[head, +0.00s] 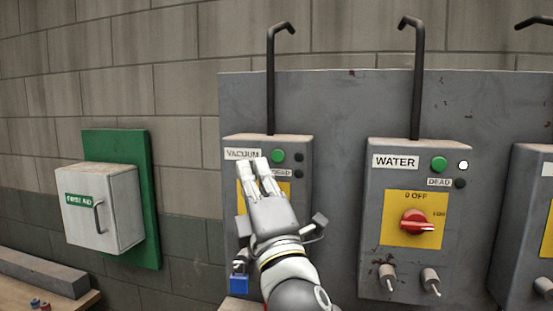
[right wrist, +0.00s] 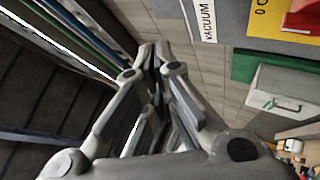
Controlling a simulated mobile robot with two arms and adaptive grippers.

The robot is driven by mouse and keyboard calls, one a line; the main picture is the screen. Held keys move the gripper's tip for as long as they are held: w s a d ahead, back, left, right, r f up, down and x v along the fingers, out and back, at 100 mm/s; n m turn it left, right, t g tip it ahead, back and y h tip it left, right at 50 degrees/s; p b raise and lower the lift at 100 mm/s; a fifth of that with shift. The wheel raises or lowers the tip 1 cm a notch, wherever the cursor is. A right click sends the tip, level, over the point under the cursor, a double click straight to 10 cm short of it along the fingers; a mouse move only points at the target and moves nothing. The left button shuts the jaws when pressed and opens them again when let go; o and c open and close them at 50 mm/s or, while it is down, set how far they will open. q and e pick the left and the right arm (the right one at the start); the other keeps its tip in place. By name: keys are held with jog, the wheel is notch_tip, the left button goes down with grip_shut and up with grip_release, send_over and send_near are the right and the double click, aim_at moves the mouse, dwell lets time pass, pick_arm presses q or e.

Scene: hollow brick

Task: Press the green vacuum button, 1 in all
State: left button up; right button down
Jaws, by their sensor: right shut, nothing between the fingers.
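The green vacuum button (head: 278,155) is at the upper middle of the grey vacuum box, right of the VACUUM label (head: 240,154). A dark lamp sits right of the button. My right gripper (head: 261,164) is shut and empty in front of the box, its fingertips just left of and slightly below the button in the head view. I cannot tell whether it touches the box. In the right wrist view the shut fingers (right wrist: 155,48) show left of the VACUUM label (right wrist: 207,18), and the green button is not visible there. My left gripper is not in view.
The water box (head: 375,220) stands to the right, with its own green button (head: 439,164) and red knob (head: 414,222). A white first aid box (head: 98,220) on a green board hangs at the left. Black pipes rise from the boxes.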

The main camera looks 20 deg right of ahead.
aim_at(278, 156)
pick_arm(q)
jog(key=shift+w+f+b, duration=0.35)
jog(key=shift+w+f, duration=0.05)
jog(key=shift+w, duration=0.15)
pick_arm(e)
jog(key=w+d, duration=0.4)
jog(key=w, duration=0.1)
jog(key=shift+w, duration=0.3)
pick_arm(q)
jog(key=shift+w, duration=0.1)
pick_arm(e)
jog(key=shift+w+d, duration=0.15)
dwell(0.6)
jog(key=shift+w+d, duration=0.15)
jog(key=shift+w, duration=0.1)
jog(key=shift+w+d+r, duration=0.1)
jog(key=shift+w+d, duration=0.15)
jog(key=shift+w, duration=0.1)
dwell(0.7)
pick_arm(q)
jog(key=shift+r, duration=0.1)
pick_arm(e)
jog(key=shift+s+a, duration=0.1)
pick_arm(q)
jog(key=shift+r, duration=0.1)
pick_arm(e)
jog(key=shift+s+a, duration=0.35)
jog(key=shift+s, duration=0.25)
